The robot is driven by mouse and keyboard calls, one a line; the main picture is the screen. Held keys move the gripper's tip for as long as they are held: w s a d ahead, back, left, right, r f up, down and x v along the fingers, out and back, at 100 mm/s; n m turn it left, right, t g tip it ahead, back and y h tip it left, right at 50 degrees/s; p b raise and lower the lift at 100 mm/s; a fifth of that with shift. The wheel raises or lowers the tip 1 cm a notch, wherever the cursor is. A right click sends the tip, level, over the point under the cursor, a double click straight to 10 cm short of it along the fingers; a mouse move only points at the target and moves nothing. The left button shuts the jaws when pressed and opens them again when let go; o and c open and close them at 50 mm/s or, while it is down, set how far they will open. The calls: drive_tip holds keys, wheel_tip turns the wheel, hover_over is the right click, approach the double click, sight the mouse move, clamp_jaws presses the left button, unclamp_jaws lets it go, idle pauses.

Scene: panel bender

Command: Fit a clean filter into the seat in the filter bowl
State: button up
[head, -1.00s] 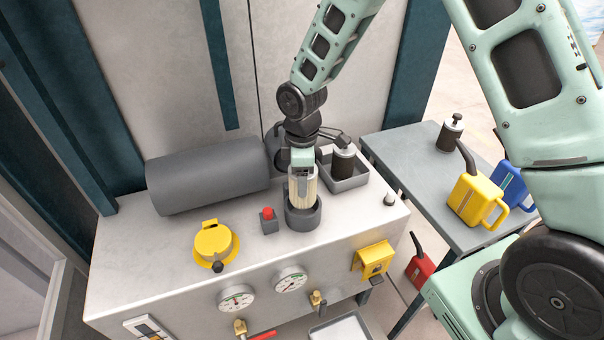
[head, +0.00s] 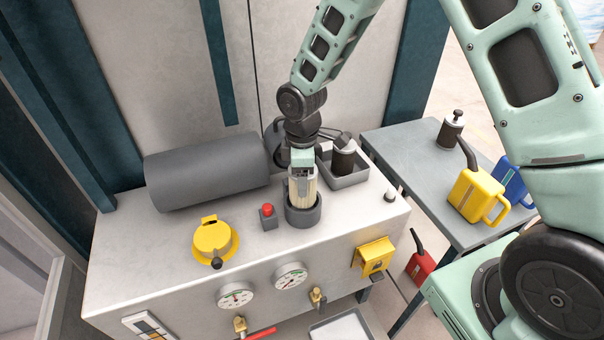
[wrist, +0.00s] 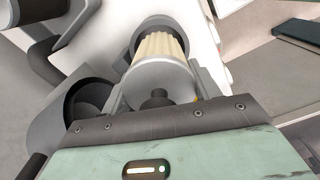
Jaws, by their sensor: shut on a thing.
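My gripper (head: 302,172) is shut on a clean filter (head: 303,191), a cream pleated cylinder with a pale end cap and a dark knob. The filter is upright, with its lower end inside the mouth of the dark grey filter bowl (head: 303,217). In the wrist view the filter (wrist: 160,74) lies between the two fingers, and the bowl (wrist: 146,28) shows around its far end. The seat is hidden, so I cannot tell whether the filter touches it. A dark filter with a pale cap (head: 343,162) stands in a grey tray (head: 349,183).
A large grey cylinder (head: 205,172) lies behind. The bench's front left is clear.

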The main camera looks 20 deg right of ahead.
drive_tip(key=shift+f+b, duration=1.8)
drive_tip(key=shift+f, duration=1)
drive_tip(key=o, duration=1.2)
drive_tip(key=shift+w+r, duration=0.1)
drive_tip(key=shift+r, duration=0.05)
drive_tip(key=shift+w+r, duration=0.1)
drive_tip(key=shift+r, duration=0.2)
drive_tip(key=r+b, duration=0.1)
drive_tip(key=r, duration=0.4)
drive_tip(key=r+b, duration=0.1)
drive_tip(key=r, duration=0.5)
drive_tip(key=r+b, duration=0.1)
drive_tip(key=r, duration=0.4)
drive_tip(key=shift+s+r, duration=0.3)
